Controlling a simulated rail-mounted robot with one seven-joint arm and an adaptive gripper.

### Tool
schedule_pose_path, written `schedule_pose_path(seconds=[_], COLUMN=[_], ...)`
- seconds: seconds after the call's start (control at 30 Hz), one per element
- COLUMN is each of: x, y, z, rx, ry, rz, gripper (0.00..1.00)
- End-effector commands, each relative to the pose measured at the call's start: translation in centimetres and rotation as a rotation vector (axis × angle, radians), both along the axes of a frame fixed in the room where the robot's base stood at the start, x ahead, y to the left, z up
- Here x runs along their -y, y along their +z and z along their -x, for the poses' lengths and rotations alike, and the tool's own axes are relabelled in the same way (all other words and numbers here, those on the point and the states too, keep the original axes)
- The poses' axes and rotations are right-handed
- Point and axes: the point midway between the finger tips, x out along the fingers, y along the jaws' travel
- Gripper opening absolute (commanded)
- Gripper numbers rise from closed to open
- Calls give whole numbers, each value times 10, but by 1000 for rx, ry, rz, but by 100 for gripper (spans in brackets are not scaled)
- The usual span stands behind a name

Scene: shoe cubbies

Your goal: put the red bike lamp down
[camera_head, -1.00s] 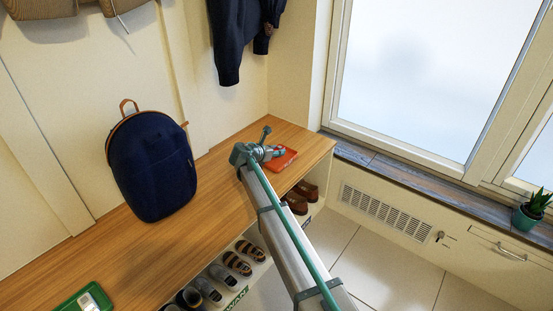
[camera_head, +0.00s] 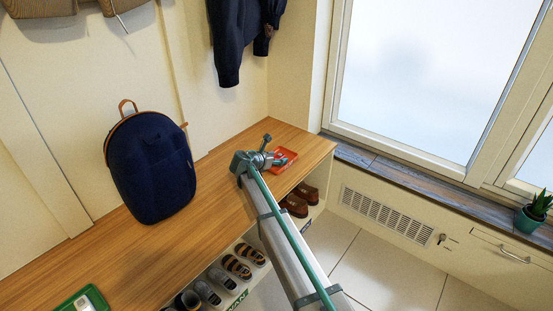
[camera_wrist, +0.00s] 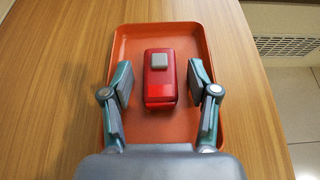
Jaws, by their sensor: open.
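The red bike lamp (camera_wrist: 160,88), with a grey square button on top, lies in the orange-red tray (camera_wrist: 185,34) in the wrist view. My gripper (camera_wrist: 160,84) is open, with one finger on each side of the lamp and a gap on both sides. In the head view my gripper (camera_head: 268,157) is at the tray (camera_head: 290,155) near the right end of the wooden bench. The lamp is too small and covered to make out clearly there.
A dark blue backpack (camera_head: 152,168) stands on the bench (camera_head: 108,245) to the left. A green tray (camera_head: 68,303) lies at the bench's near left. Shoes (camera_head: 238,267) sit in cubbies below. A window sill (camera_head: 400,176) with a potted plant (camera_head: 533,212) is at right.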

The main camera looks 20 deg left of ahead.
Motion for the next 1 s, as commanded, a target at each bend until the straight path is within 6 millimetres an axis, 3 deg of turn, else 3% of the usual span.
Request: schedule_pose_path(seconds=[0.17, 0.7, 1.0], x=[-1, -24, -30], y=[6, 48, 55], z=[4, 85, 103], rx=[0, 0, 0], ry=[0, 1, 0], rz=[1, 0, 0], gripper=[60, 60, 60])
